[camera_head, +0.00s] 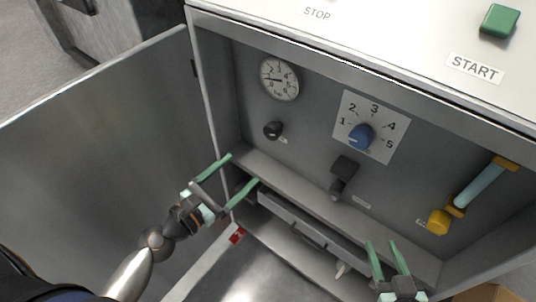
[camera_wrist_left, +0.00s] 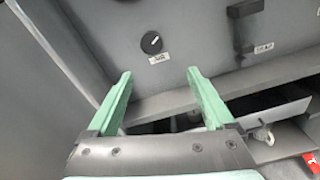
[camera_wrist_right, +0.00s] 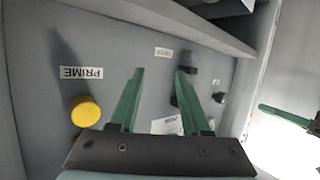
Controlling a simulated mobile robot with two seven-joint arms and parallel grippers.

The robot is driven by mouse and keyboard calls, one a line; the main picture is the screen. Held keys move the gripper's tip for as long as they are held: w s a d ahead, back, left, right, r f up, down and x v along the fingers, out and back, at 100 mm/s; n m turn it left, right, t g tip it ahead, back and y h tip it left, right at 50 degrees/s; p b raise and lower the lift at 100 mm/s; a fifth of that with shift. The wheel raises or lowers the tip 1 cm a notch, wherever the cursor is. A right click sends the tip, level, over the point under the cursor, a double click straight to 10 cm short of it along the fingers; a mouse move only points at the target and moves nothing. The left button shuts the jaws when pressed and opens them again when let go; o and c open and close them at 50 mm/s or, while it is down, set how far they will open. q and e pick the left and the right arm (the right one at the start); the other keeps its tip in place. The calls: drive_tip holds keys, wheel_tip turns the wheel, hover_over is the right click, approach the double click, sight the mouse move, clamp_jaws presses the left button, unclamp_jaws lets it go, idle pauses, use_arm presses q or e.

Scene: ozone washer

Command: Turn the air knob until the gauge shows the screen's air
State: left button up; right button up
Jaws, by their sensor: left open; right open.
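The air knob appears to be the small black knob (camera_head: 273,130) below the round gauge on the cabinet's back panel; it also shows in the left wrist view (camera_wrist_left: 151,42) with a small label under it. The gauge (camera_head: 279,79) has a white dial; its reading is too small to tell. The screen is not in view. My left gripper (camera_head: 244,168) is open and empty, below and left of the black knob, apart from it. Its fingers also show in the left wrist view (camera_wrist_left: 160,78). My right gripper (camera_head: 382,243) is open and empty at the lower right of the cabinet opening.
A blue dial knob (camera_head: 361,136) on a numbered plate, a black lever (camera_head: 342,178) and a yellow-ended tube (camera_head: 478,192) are on the panel. A ledge (camera_head: 300,187) runs below. The open door (camera_head: 100,150) stands left. A green START button (camera_head: 499,21) is on top.

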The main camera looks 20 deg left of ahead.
use_arm(q)
drive_tip(key=w+n, duration=0.1)
drive_tip(key=n, duration=0.2)
drive_tip(key=p, duration=0.1)
approach(269, 135)
drive_tip(key=w, duration=0.3)
drive_tip(key=shift+t, duration=0.4)
drive_tip(key=x, duration=0.2)
drive_tip(key=d+x, duration=0.1)
drive_tip(key=x, duration=0.2)
drive_tip(key=shift+s+f+p, duration=0.1)
drive_tip(key=shift+f+p, duration=0.15)
drive_tip(key=shift+p, duration=0.05)
drive_tip(key=shift+w+d, duration=0.3)
drive_tip(key=shift+w, duration=0.35)
use_arm(e)
drive_tip(key=s+f+m+g, duration=0.1)
drive_tip(key=s+f+g, duration=0.3)
drive_tip(key=f, duration=0.5)
drive_tip(key=shift+s+a+f+g, duration=0.2)
drive_tip(key=shift+s+a+g, duration=0.15)
drive_tip(key=shift+s, duration=0.55)
use_arm(q)
drive_tip(key=c, duration=1.4)
